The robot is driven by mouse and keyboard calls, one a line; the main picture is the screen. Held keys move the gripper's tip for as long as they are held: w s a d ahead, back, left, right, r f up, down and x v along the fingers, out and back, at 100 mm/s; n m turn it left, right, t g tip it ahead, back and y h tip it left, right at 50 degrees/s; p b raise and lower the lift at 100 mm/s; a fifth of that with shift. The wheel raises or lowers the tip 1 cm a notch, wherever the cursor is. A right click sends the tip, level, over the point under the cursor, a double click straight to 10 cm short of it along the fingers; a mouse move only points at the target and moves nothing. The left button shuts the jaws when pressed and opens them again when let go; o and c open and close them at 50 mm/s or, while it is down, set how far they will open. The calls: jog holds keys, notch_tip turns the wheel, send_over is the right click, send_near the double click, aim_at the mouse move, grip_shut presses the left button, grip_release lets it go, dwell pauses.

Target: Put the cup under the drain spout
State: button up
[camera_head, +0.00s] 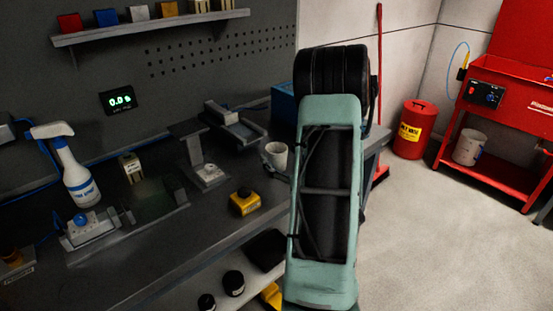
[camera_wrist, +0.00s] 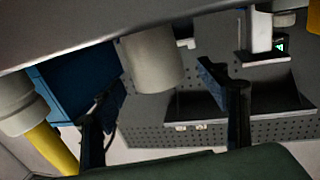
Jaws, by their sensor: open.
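A white cup (camera_head: 277,154) stands upright near the right end of the dark workbench in the head view. In the wrist view the scene is upside down, and the cup (camera_wrist: 152,60) shows beyond my fingers, between their lines. My gripper (camera_head: 268,166) is at the cup's left side in the head view, partly hidden by my arm. In the wrist view my gripper (camera_wrist: 166,120) is open, with nothing between its fingertips; whether a finger touches the cup I cannot tell. I cannot make out a drain spout for certain.
A blue box (camera_head: 284,103) stands behind the cup; a yellow-and-black button box (camera_head: 244,201) sits left of my gripper. A red wash station (camera_head: 515,90) with a white bucket (camera_head: 469,147) on its lower shelf stands at right, beside a red bin (camera_head: 414,130). The floor between is clear.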

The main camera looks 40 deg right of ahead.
aim_at(272, 145)
jog(key=w, duration=0.3)
jog(key=shift+w+d, duration=0.25)
jog(key=shift+d, duration=0.1)
jog(key=c, duration=1.2)
jog(key=shift+c, duration=0.2)
jog(key=shift+r, duration=0.45)
notch_tip(272, 145, up, 2)
jog(key=shift+p, duration=0.3)
jog(key=s+a+r, duration=0.2)
jog(key=s+r, duration=0.8)
jog(key=s, duration=0.3)
jog(key=shift+s+a, duration=0.35)
jog(key=shift+s, duration=0.05)
